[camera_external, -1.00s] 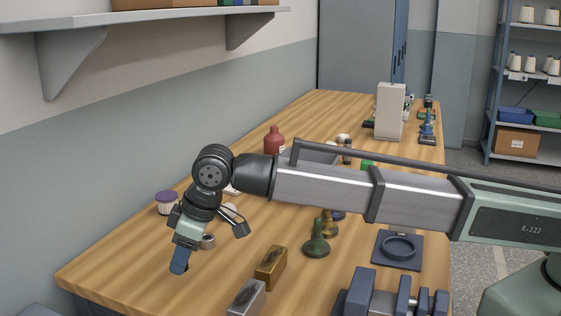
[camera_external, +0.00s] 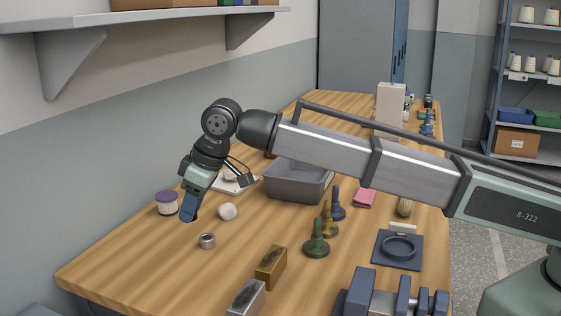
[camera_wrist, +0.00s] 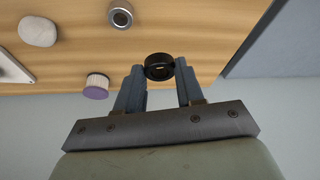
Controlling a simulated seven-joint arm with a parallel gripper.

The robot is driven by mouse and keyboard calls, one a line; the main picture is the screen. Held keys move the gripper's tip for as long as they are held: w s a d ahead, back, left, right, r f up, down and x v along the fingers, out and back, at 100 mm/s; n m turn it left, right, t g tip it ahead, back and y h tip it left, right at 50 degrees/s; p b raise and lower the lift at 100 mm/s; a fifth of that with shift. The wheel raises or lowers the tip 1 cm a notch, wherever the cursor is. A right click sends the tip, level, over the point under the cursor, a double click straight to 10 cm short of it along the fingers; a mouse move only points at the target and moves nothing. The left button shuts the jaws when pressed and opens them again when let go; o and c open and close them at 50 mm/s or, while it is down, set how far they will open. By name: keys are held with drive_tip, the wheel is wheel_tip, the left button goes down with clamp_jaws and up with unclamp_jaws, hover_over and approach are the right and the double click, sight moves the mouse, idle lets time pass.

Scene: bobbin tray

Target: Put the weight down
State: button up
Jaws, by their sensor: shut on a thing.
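In the wrist view, my gripper (camera_wrist: 160,88) is shut on a small round black weight (camera_wrist: 159,60), held between the blue-grey fingertips. In the external view, my gripper (camera_external: 189,213) points down above the left part of the wooden table (camera_external: 130,262). The fingers hide the weight there. It appears clear of the tabletop.
A purple-capped jar (camera_external: 167,207), a white rounded lump (camera_external: 227,211) and a metal ring-topped cylinder (camera_external: 207,241) stand near my gripper. A grey bin (camera_external: 296,188) is farther back. Brass and silver blocks (camera_external: 271,266) stand in front. Bare wood lies front left.

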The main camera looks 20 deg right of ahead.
drive_tip(key=w+d+m+t, duration=0.1)
drive_tip(key=w+d+m, duration=0.1)
drive_tip(key=w+d, duration=0.7)
drive_tip(key=w+d+m, duration=0.1)
drive_tip(key=w+d, duration=0.5)
drive_tip(key=w, duration=0.5)
hover_over(261, 167)
drive_tip(key=s, duration=0.1)
drive_tip(key=shift+n, duration=0.3)
drive_tip(key=shift+d+f, duration=0.2)
drive_tip(key=shift+f, duration=2.2)
drive_tip(key=shift+d+f, duration=0.2)
drive_tip(key=shift+f, duration=2.2)
drive_tip(key=shift+f, duration=0.1)
drive_tip(key=o, duration=1.1)
drive_tip(key=shift+c, duration=0.2)
